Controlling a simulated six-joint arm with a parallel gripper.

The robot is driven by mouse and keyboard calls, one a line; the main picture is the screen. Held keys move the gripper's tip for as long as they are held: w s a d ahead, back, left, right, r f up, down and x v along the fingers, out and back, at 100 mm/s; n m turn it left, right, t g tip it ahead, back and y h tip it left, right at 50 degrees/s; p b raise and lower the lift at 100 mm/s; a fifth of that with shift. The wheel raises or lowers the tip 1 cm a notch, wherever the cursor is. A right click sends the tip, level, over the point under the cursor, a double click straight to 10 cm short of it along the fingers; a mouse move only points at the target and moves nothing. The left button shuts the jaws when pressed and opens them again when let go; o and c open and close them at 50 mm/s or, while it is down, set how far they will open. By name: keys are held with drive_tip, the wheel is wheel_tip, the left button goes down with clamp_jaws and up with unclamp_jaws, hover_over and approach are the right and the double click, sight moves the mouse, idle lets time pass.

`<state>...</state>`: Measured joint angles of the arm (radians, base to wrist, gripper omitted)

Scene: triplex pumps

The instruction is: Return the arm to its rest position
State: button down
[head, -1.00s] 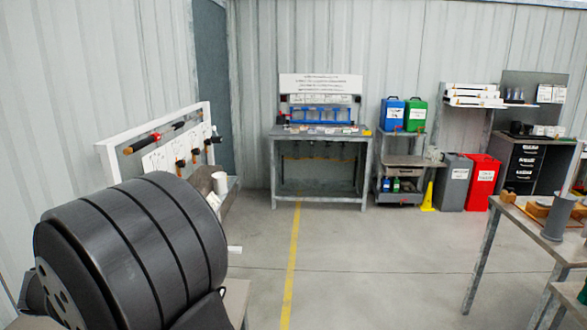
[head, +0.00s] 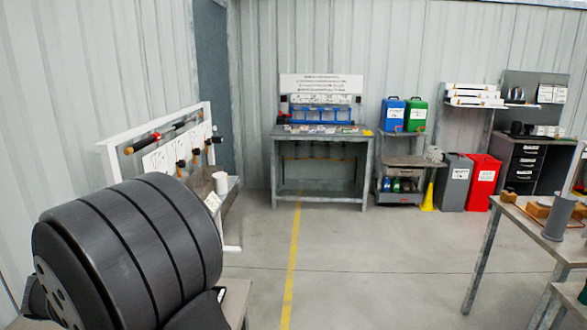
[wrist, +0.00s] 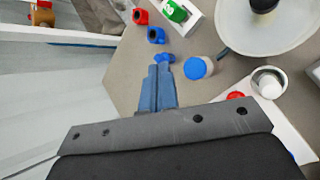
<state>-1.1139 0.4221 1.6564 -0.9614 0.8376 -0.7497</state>
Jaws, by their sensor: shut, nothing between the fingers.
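My gripper (wrist: 162,66) shows in the wrist view with its blue fingers together and nothing between them. It points over a grey-brown table top (wrist: 128,78). A white jar with a blue lid (wrist: 195,68) stands just right of the fingertips. Small blue fittings (wrist: 164,58) show right by the tips, and I cannot tell how far below they are. Another blue fitting (wrist: 155,36), a red one (wrist: 140,16) and a green one (wrist: 174,11) in a white tray are farther off. In the head view my gripper is not visible; the dark ribbed part at lower left is my arm.
In the wrist view, a large white round dish (wrist: 240,40) and a small white cup (wrist: 268,83) lie right. The head view shows a wall-side tool board (head: 160,158), a back workbench (head: 320,132), a cart (head: 402,165), bins (head: 482,180) and a right table (head: 520,222). Middle floor is clear.

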drive_tip(key=shift+f, duration=0.95)
